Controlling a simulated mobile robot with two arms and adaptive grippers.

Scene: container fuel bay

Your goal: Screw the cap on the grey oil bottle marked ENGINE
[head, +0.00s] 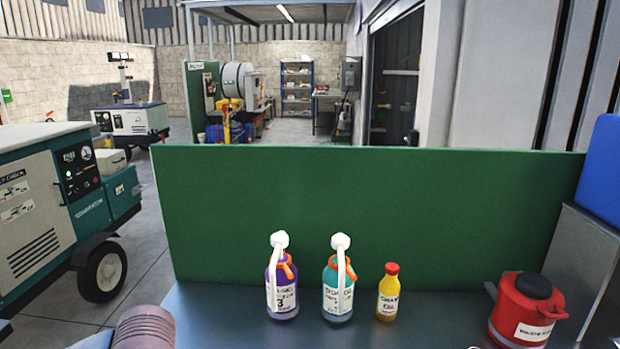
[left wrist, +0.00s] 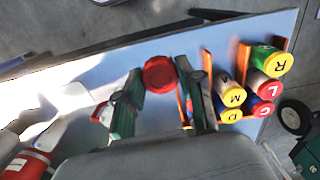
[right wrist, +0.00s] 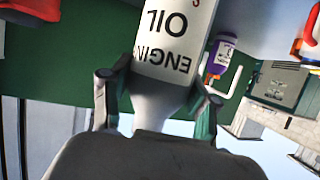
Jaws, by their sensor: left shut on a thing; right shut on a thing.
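The red cap (left wrist: 160,75) shows in the left wrist view between the fingertips of my left gripper (left wrist: 159,72), which is shut on it. The pale grey oil bottle (right wrist: 172,45), lettered OIL and ENGIN, shows upside down in the right wrist view. My right gripper (right wrist: 155,85) is shut on the bottle, a finger on each side. The bottle's far end is cut off by the top edge of that view. Neither gripper shows clearly in the head view. The cap and this bottle do not appear together in one view.
A purple bottle (head: 281,298), a teal bottle (head: 331,300) and a small yellow oil bottle (head: 388,305) stand before a green panel (head: 370,200). A red container (head: 520,300) stands at right. Several letter-marked containers (left wrist: 232,95) sit in an orange rack.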

